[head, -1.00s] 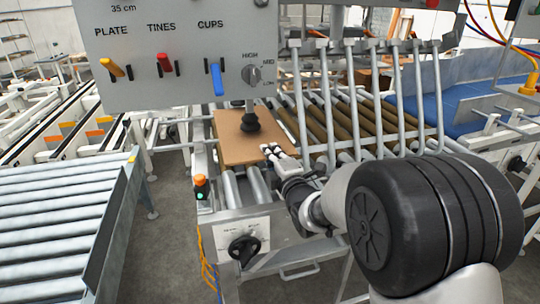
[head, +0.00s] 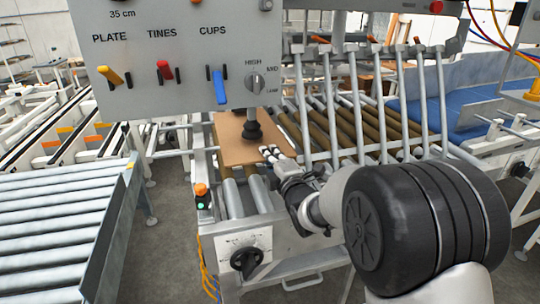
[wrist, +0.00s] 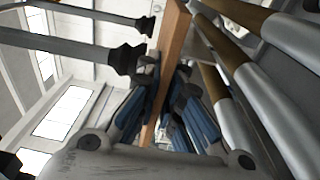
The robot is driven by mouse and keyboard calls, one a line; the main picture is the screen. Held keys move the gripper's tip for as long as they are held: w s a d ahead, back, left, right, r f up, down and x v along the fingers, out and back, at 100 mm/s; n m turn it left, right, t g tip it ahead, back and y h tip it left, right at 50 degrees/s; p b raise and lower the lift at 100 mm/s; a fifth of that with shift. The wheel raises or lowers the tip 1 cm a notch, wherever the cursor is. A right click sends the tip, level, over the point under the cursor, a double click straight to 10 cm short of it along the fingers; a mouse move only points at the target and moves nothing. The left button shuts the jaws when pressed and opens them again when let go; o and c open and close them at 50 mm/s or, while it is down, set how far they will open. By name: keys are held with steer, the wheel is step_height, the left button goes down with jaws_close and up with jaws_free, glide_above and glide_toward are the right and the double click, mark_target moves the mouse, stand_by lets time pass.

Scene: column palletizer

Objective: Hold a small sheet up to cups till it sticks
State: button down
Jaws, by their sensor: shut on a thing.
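A small brown sheet (head: 234,145) lies roughly level below the control panel in the head view. My gripper (head: 273,153) is shut on its right edge. In the wrist view the sheet (wrist: 172,50) shows edge-on between the two blue-padded fingers (wrist: 160,110). A black suction cup (head: 252,130) on a stem is over the sheet's top face in the head view. The wrist view shows two dark cups (wrist: 124,60) on that side of the sheet; whether the nearer one touches it I cannot tell.
The grey panel (head: 170,50) has a yellow PLATE lever (head: 110,76), a red TINES lever (head: 165,70), a blue CUPS lever (head: 218,86) and a knob (head: 254,83). Slanted metal tines (head: 357,100) stand just right of the sheet. A roller conveyor (head: 50,215) lies at left.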

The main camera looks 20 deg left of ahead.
steer(key=shift+r, duration=0.85)
stand_by(0.5)
steer(key=c, duration=1.7)
jaws_free()
steer(key=shift+s+d+f, duration=0.1)
